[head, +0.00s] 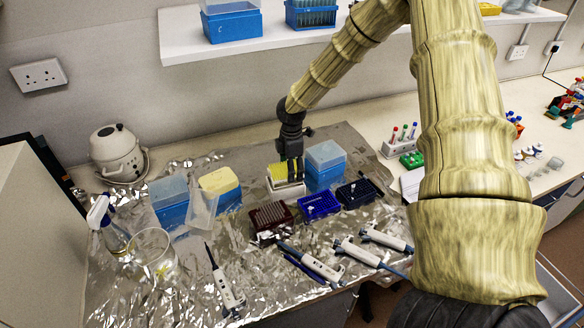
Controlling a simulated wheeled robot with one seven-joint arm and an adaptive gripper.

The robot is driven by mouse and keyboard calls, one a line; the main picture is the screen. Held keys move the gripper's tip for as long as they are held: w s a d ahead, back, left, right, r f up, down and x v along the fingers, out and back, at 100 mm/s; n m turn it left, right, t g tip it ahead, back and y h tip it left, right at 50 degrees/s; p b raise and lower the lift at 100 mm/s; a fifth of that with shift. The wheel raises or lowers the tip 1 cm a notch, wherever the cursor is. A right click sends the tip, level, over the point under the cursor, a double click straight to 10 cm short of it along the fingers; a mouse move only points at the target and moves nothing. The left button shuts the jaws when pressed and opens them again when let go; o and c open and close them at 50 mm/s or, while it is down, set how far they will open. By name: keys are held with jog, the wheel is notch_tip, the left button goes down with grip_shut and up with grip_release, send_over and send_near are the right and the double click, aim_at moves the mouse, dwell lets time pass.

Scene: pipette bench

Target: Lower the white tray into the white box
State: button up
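My gripper (293,165) points down over the white box (286,191) near the middle of the foil-covered bench. A block of yellow tips (278,172) shows at the box's top, beside and partly behind my dark fingers. The white tray under the tips cannot be told apart from the box at this size. The fingers are at the tips' height and overlap their right side. Whether they grip the tray, and whether the tray is in the box or just above it, cannot be made out.
A blue tip box (325,172) stands close on the right. Dark red (271,221), blue (319,205) and black (360,193) racks sit in front. More tip boxes (169,206) stand left. Several pipettes (226,288) lie along the front. A shelf (290,38) overhangs the back.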

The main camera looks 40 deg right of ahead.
jog(key=shift+d+f, duration=0.1)
jog(key=shift+f, duration=0.1)
dwell(0.3)
jog(key=shift+f, duration=0.1)
jog(key=shift+f, duration=0.35)
jog(key=shift+a+f, duration=0.2)
jog(key=shift+f, duration=0.2)
dwell(0.3)
jog(key=shift+f, duration=0.35)
jog(key=shift+b, duration=0.3)
jog(key=o, duration=1.1)
